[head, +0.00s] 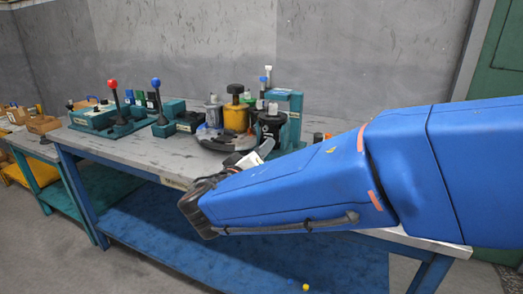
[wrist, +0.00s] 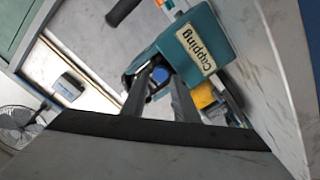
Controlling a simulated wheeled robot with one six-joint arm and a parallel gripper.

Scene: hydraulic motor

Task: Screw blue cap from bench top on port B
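In the wrist view, my gripper (wrist: 160,82) reaches toward a teal block (wrist: 205,40) labelled "Capping". A small blue cap (wrist: 160,76) fills the gap between its two dark fingertips, and the fingers appear shut on it. In the head view, my blue arm crosses from the right and hides most of the gripper. A dark cylindrical unit (head: 270,127) with white marks stands in a teal frame (head: 295,105) just behind the wrist. Port B cannot be made out in either view.
A small yellow ball-like piece (head: 305,287) lies low, below the bench. A fan (wrist: 18,122) shows in the wrist view.

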